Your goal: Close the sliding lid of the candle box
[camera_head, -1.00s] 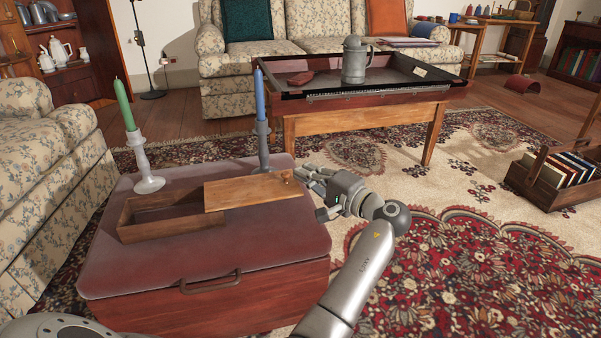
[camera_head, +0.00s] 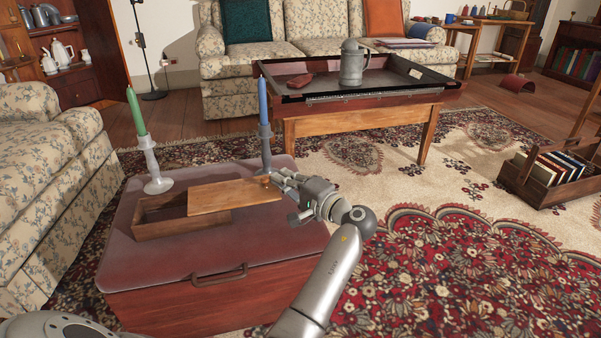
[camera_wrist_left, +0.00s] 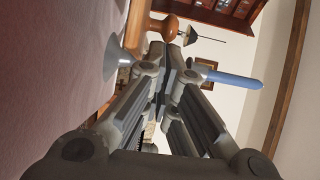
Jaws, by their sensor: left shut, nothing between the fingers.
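The candle box (camera_head: 165,229) is a long open wooden box on the chest top. Its lighter wooden lid (camera_head: 232,196) covers the right part and sticks out past the box's right end; the left part is open. A small round knob (camera_head: 265,181) stands at the lid's right end. My left gripper (camera_head: 277,180) is shut and empty, its fingertips at the right side of the knob. In the left wrist view the knob (camera_wrist_left: 161,29) is just beyond the closed fingertips (camera_wrist_left: 170,62); I cannot tell for sure if they touch. My right gripper is not in view.
A blue candle (camera_head: 262,101) in a grey holder stands close behind the lid. A green candle (camera_head: 136,111) in a pale holder stands behind the box's left end. The reddish chest (camera_head: 225,291) has bare top in front of the box. A low table (camera_head: 372,104) stands behind.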

